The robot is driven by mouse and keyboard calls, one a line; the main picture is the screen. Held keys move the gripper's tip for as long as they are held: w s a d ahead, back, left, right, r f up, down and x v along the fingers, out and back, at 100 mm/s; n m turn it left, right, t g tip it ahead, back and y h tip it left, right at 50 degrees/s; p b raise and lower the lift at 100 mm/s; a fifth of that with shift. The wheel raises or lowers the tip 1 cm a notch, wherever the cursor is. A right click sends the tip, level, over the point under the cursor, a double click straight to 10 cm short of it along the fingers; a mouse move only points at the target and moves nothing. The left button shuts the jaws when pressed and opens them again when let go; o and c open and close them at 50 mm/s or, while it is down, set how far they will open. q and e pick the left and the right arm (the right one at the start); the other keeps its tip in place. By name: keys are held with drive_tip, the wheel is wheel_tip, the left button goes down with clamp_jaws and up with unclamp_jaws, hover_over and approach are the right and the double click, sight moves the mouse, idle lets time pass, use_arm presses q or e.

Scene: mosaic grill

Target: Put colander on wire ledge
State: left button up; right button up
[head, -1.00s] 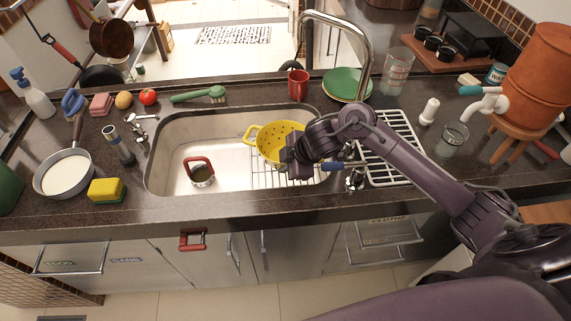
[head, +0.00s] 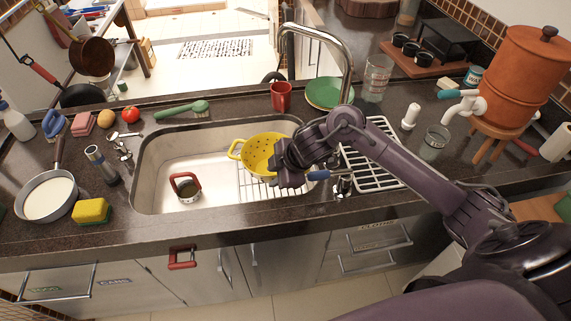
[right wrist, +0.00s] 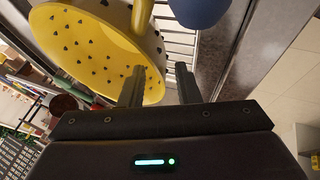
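The yellow colander (head: 258,150) is at the right part of the sink, over a wire rack (head: 250,188), with one loop handle pointing left. My right gripper (head: 282,178) is at its right front side. In the right wrist view the colander (right wrist: 85,45) is at upper left with its handle (right wrist: 143,18) above the fingers. There my right gripper (right wrist: 158,72) is open, its two fingers apart, one overlapping the colander's rim in the picture. I cannot tell whether they touch. A pale wire rack (head: 385,181) lies on the counter right of the sink. My left gripper is not in view.
The tall faucet (head: 345,65) arches behind the colander. A red cup (head: 281,97) and green plates (head: 326,92) stand behind the sink. A red-handled tool (head: 185,185) is in the sink. A glass (head: 434,143) and an orange dispenser (head: 515,80) are at right.

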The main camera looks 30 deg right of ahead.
drive_tip(key=v, duration=1)
drive_tip(key=shift+s, duration=0.1)
